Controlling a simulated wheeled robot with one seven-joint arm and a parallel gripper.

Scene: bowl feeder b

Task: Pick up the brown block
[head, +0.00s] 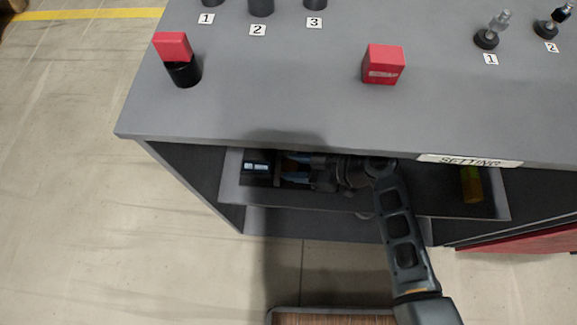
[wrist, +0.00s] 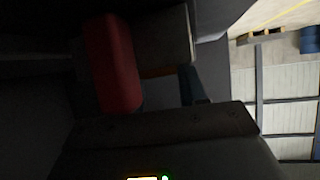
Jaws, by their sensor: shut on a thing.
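My gripper (head: 294,168) reaches into the open compartment under the grey table top in the head view, with its blue fingertips pointing left. It is shut on the brown block (head: 289,165), of which only a small dark part shows between the fingers. In the dim wrist view, a brown strip (wrist: 160,72) shows between the fingers, and a blue finger (wrist: 192,85) is right of it. A rounded red shape (wrist: 112,62) stands left of it; I cannot tell what it is.
A dark box with blue-white marks (head: 257,167) is just left of the fingertips. A yellow-green item (head: 471,185) lies at the compartment's right end. The table top (head: 280,110) overhangs my gripper. Red blocks (head: 384,64) (head: 173,46) and black posts are on top.

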